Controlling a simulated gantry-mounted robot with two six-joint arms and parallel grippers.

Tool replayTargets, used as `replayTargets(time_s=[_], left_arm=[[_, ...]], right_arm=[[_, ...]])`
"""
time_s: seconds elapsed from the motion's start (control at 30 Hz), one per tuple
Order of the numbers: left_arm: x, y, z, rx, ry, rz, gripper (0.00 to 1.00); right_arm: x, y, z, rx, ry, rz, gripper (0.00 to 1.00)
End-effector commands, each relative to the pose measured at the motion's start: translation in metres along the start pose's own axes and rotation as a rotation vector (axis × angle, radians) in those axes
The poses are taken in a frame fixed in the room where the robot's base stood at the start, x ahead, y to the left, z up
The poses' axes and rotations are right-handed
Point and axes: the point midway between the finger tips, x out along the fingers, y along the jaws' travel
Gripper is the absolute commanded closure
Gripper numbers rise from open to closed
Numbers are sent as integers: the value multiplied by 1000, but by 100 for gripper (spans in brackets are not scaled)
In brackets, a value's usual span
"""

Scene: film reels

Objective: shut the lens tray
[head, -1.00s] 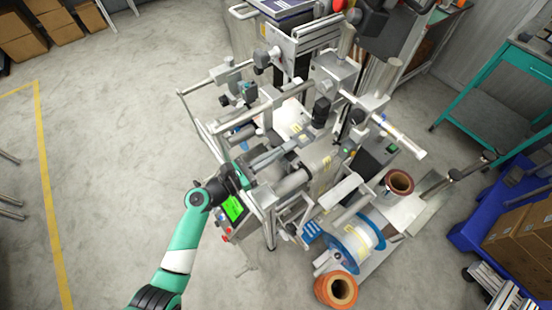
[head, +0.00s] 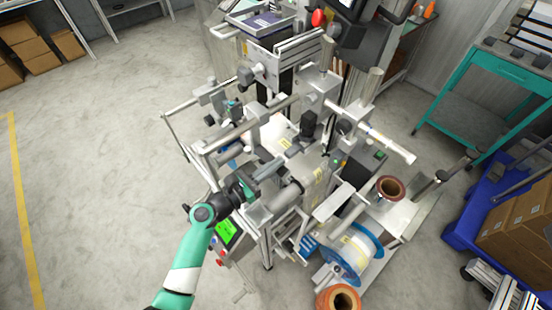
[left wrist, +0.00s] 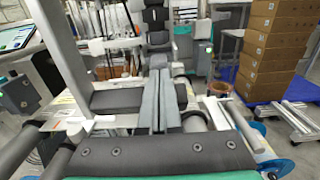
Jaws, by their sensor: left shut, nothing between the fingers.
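My left gripper (head: 268,170) reaches in over the near-left side of the film machine (head: 330,168). In the left wrist view its two grey fingers (left wrist: 160,107) are together with nothing between them. They point toward grey and white machine parts; I cannot tell whether they touch any. I cannot pick out the lens tray with certainty among the crowded parts. A shallow framed tray (head: 262,20) sits at the top of the machine, but I cannot tell whether it is the one. My right gripper is not in view.
A blue-rimmed white reel (head: 352,252) and copper-coloured rolls (head: 390,188) sit at the machine's right. A green screen panel (head: 228,231) is just below my left arm. Rails and posts crowd around the gripper. A teal cart (head: 497,62) stands at right; the left floor is clear.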

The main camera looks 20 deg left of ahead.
Motion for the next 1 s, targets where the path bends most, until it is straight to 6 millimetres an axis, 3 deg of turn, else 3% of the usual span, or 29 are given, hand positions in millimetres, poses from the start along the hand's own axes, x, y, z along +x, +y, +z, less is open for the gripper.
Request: replayTargets(time_s=[0.3, 0.43, 0.63, 1.0], left_arm=[[-78, 0, 3, -4, 1, 0, 100], [-100, 0, 2, -2, 0, -2, 100], [-111, -1, 1, -1, -2, -5, 100], [-106, -6, 3, 3, -5, -20, 100]], right_arm=[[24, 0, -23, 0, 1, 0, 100], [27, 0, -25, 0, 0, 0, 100], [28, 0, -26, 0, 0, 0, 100], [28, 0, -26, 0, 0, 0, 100]])
